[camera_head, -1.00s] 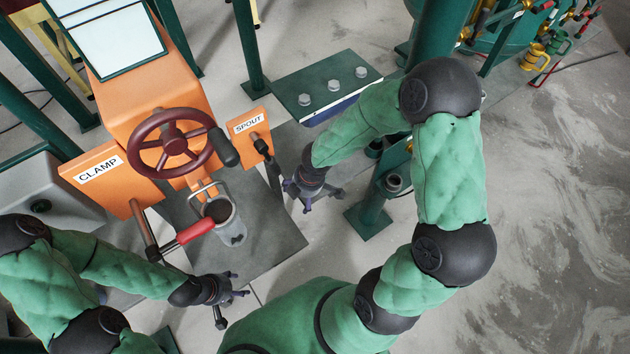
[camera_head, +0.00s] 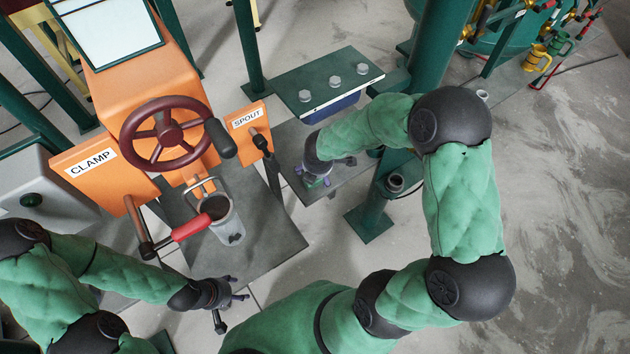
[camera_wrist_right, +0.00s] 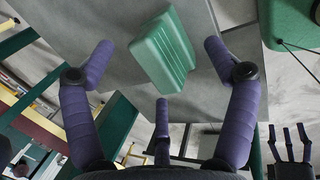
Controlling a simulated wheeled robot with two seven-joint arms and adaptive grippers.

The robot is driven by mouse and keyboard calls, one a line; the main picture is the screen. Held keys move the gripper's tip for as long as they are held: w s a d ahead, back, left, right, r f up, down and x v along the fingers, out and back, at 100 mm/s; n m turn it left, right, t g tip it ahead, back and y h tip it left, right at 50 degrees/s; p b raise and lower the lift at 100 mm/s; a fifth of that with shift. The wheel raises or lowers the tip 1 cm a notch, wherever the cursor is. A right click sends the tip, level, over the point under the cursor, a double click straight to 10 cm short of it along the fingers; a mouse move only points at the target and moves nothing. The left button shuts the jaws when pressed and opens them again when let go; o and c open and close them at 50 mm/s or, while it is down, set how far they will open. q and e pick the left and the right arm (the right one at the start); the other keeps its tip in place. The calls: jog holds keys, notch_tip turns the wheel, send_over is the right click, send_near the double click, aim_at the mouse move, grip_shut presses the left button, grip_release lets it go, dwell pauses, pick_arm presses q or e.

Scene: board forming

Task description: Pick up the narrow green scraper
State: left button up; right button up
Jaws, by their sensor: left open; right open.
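In the right wrist view a green ribbed block (camera_wrist_right: 164,52), seemingly the narrow green scraper, lies on a grey plate (camera_wrist_right: 222,95). My right gripper (camera_wrist_right: 160,72) is open, with its purple fingers spread on either side of the block and a third finger below it in the picture. No contact with the block shows. In the head view my right gripper (camera_head: 315,182) is over the grey plate, and its own wrist hides most of it; the block cannot be made out clearly there. My left gripper (camera_head: 236,291) is open and empty at the lower left.
A green table with bolts (camera_head: 326,85) stands just behind my right gripper. A green post (camera_head: 372,212) stands to its right. The orange machine (camera_head: 140,75), its handwheel (camera_head: 165,133), the red-handled lever (camera_head: 190,228) and a metal cup (camera_head: 228,222) are to its left.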

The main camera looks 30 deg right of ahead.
jog(key=b+x, duration=0.1)
jog(key=x, duration=0.4)
jog(key=shift+f+b, duration=0.1)
jog(key=shift+b, duration=0.2)
jog(key=shift+c, duration=0.2)
jog(key=c, duration=1.4)
